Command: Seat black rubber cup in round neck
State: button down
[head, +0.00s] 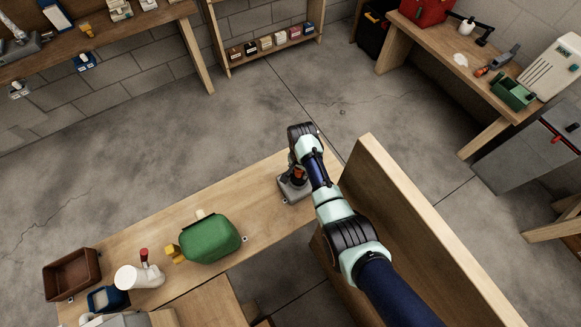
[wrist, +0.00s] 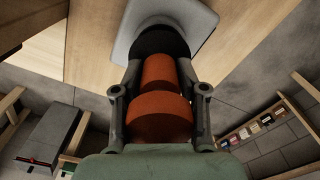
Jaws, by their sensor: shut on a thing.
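My gripper (wrist: 160,92) is shut on an orange-brown two-part grip (wrist: 160,117), a wide rounded section and a narrower cylinder. The black rubber cup (wrist: 158,40) is at the far end of this grip, lined up with it. The cup is against or just in front of a grey square plate (wrist: 196,18) with rounded corners. In the head view a grey fixture (head: 293,190) stands on the bench under my gripper (head: 298,172), with a bit of orange-red showing between. The round neck is hidden behind the cup, so I cannot tell how deep the cup sits.
The wooden bench (head: 262,185) holds a green rounded tank (head: 209,237), a white jug (head: 138,277), a blue container (head: 105,299) and a brown bin (head: 72,272) to the left. A tall wooden panel (head: 400,225) stands close to my arm's right. The bench between tank and fixture is clear.

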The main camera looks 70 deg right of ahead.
jog(key=shift+f+b, duration=0.7)
jog(key=shift+f, duration=0.2)
dwell(0.6)
jog(key=c, duration=0.6)
grip_release()
jog(key=shift+o, duration=0.2)
notch_tip(320, 180, up, 12)
dwell(0.4)
